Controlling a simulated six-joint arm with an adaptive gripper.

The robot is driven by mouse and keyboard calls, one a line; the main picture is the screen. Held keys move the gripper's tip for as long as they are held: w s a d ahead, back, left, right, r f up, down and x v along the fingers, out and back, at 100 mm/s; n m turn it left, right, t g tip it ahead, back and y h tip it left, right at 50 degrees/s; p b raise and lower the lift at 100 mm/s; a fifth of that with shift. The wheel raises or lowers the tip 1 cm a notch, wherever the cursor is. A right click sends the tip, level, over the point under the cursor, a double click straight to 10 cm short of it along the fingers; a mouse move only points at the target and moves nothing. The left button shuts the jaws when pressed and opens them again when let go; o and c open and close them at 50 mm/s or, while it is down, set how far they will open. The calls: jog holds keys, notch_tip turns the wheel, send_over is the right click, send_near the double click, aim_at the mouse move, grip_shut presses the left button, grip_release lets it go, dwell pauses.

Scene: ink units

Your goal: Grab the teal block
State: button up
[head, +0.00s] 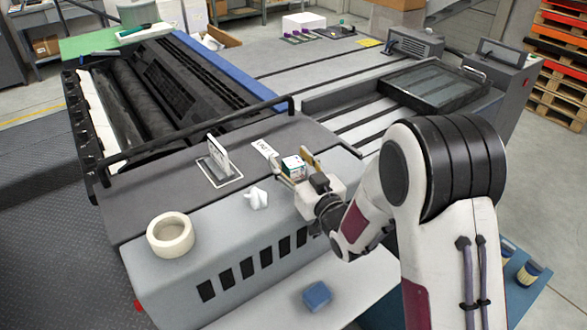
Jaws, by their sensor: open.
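A small block with a white face and teal edges (293,167) stands on the dark top of the press housing, near the middle of the head view. My gripper (297,166) reaches in from the lower right, with its fingers open on either side of the block. The yellowish finger shows behind and to the right of it. The other finger is partly hidden at its left. I cannot tell whether either finger touches the block.
A tape roll (171,235), a crumpled white piece (257,198) and an upright card in a stand (219,158) are to the left. A white label (265,149) lies close behind. A blue block (317,295) lies on the lower pale surface. A black rail (200,140) runs behind.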

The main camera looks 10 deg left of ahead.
aim_at(291, 159)
jog(key=c, duration=1.2)
jog(key=shift+r, duration=0.2)
jog(key=shift+r, duration=4.8)
